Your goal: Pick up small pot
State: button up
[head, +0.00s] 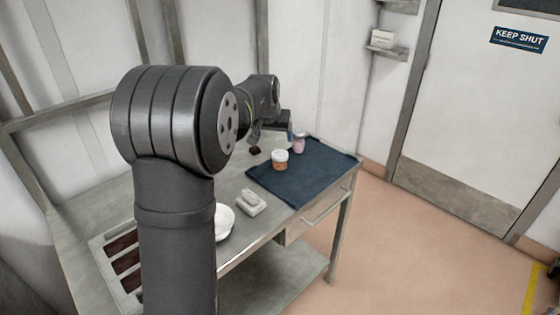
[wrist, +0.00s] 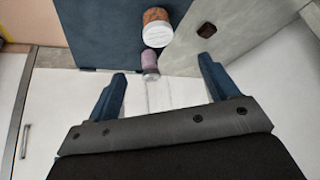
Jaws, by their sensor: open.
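Two small pots stand on the dark blue mat (head: 315,172). One is orange-brown with a white lid (head: 280,159); it also shows at the top of the wrist view (wrist: 157,28). The other is a smaller pinkish-purple pot (head: 299,143) near the mat's back edge; in the wrist view (wrist: 150,62) it lies just beyond the gap between the fingertips, left of centre. My gripper (head: 273,133) is open and empty above the back of the table. Its two blue fingers spread wide in the wrist view (wrist: 163,68). I cannot tell how high it is.
A small dark brown piece (head: 255,150) lies on the bare grey table beside the mat. A pale grey block-like object (head: 250,203), a white bowl (head: 224,221) and a tray with brown bars (head: 122,262) are nearer. A wall stands close behind the table.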

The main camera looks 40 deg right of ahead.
aim_at(280, 155)
jog(key=x, duration=1.1)
jog(key=shift+s+d+f, duration=0.1)
jog(key=shift+s+f, duration=0.05)
jog(key=shift+f, duration=0.05)
jog(key=shift+x, duration=3)
jog(key=shift+s+f, duration=0.1)
jog(key=shift+s, duration=0.05)
jog(key=c, duration=1.1)
jog(key=shift+c, duration=0.2)
